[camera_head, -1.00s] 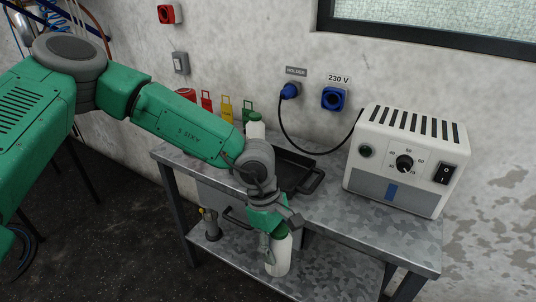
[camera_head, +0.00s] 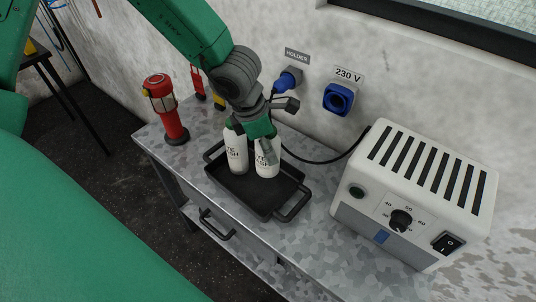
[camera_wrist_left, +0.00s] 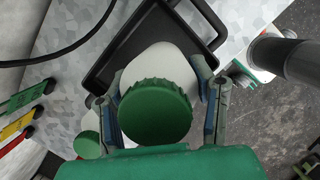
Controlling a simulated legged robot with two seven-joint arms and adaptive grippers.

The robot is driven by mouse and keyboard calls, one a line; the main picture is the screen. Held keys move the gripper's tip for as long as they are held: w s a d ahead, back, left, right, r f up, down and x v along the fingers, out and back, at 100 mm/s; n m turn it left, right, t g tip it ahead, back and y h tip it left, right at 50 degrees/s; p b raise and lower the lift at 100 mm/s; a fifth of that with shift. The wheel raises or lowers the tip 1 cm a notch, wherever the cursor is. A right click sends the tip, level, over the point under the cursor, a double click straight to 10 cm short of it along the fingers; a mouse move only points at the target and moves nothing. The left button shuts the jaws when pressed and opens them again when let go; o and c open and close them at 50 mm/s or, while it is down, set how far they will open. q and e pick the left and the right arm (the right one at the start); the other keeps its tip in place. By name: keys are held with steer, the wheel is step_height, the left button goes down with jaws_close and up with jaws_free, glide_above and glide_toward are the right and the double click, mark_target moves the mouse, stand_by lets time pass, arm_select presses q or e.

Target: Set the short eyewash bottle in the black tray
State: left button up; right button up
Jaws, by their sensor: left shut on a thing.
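The black tray (camera_head: 238,197) lies on the metal table; its rim also shows in the left wrist view (camera_wrist_left: 97,78). My left gripper (camera_head: 267,150) is shut on a white eyewash bottle (camera_head: 267,167), upright over the tray's right-back part. Whether its base touches the tray floor I cannot tell. In the left wrist view its green cap (camera_wrist_left: 156,112) lies between the fingers. A second white eyewash bottle (camera_head: 236,155) stands close on its left, at the tray's left-back part; its green cap (camera_wrist_left: 87,145) shows in the wrist view. My right gripper is not in view.
A red lantern (camera_head: 166,110) stands on the table's left part. A white heater box (camera_head: 412,195) with a dial stands at the right, with a black cable (camera_head: 320,160) behind the tray. The tray's front part is empty.

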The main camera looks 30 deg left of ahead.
arm_select(q)
steer(key=shift+w+f, duration=0.1)
steer(key=shift+f, duration=0.25)
steer(key=x, duration=0.1)
steer(key=b+x, duration=0.1)
steer(key=x, duration=0.1)
steer(key=s+b+x, duration=0.1)
steer(key=shift+a+f, duration=0.25)
steer(key=shift+f, duration=0.1)
steer(key=shift+a+f+b, duration=0.1)
steer(key=shift+f+b, duration=0.3)
steer(key=shift+f, duration=1.9)
steer(key=o, duration=1.5)
steer(key=shift+c, duration=0.2)
